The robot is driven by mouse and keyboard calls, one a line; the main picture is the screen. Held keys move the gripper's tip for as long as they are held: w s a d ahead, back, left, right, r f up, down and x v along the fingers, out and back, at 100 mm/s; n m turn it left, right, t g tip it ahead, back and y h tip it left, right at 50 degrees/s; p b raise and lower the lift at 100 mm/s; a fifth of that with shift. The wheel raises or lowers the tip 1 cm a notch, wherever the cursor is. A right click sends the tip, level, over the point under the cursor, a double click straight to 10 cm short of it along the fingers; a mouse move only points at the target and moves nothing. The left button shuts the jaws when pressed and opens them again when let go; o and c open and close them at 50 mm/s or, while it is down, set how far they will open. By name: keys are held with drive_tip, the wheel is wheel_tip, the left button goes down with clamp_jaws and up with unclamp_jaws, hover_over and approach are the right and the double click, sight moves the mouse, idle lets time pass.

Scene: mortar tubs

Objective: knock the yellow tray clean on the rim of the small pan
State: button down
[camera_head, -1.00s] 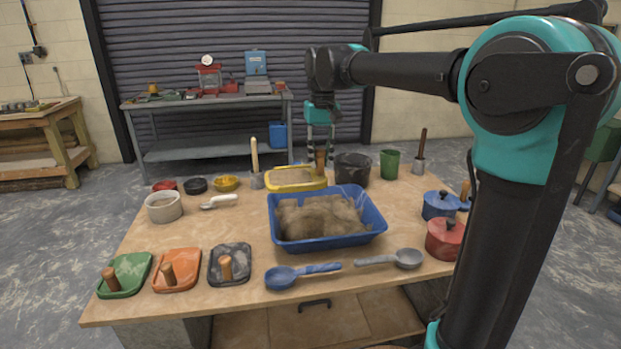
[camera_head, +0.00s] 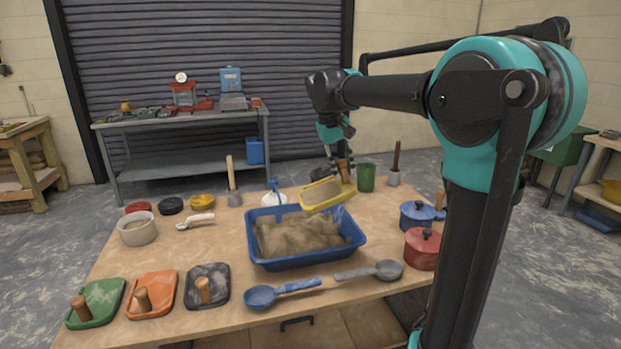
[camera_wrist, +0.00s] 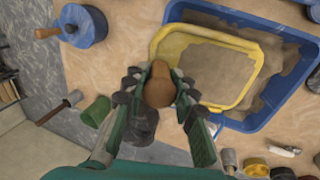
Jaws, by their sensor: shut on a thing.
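My gripper (camera_head: 345,163) is shut on the wooden handle of the yellow tray (camera_head: 304,207) and holds it tilted above the back right of the blue tub. In the wrist view, my gripper (camera_wrist: 158,92) closes around the knob-like handle (camera_wrist: 159,85), and the yellow tray (camera_wrist: 172,47) overlaps the blue tub's near side. Grey-brown material covers the tray's inside. A lidded blue pan with a side handle (camera_head: 415,217) stands at the right; it also shows in the wrist view (camera_wrist: 88,27). I cannot tell whether this is the small pan.
The blue tub (camera_head: 262,262) holds a sandy heap. A red lidded pot (camera_head: 422,250) stands at the right, a green cup (camera_head: 366,178) behind. A dark pot (camera_head: 322,174) is partly hidden behind the tray. Two scoops (camera_head: 262,297) and several handled trays (camera_head: 150,295) line the front.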

drive_tip(key=w+d+h, duration=0.2)
drive_tip(key=d+h, duration=0.1)
drive_tip(key=d, duration=0.7)
drive_tip(key=shift+d+f, duration=0.2)
drive_tip(key=shift+f, duration=0.7)
drive_tip(key=shift+d+f, duration=0.15)
drive_tip(key=shift+f, duration=0.7)
wheel_tip(320, 180, down, 7)
wheel_tip(320, 180, up, 7)
drive_tip(key=shift+r, duration=0.1)
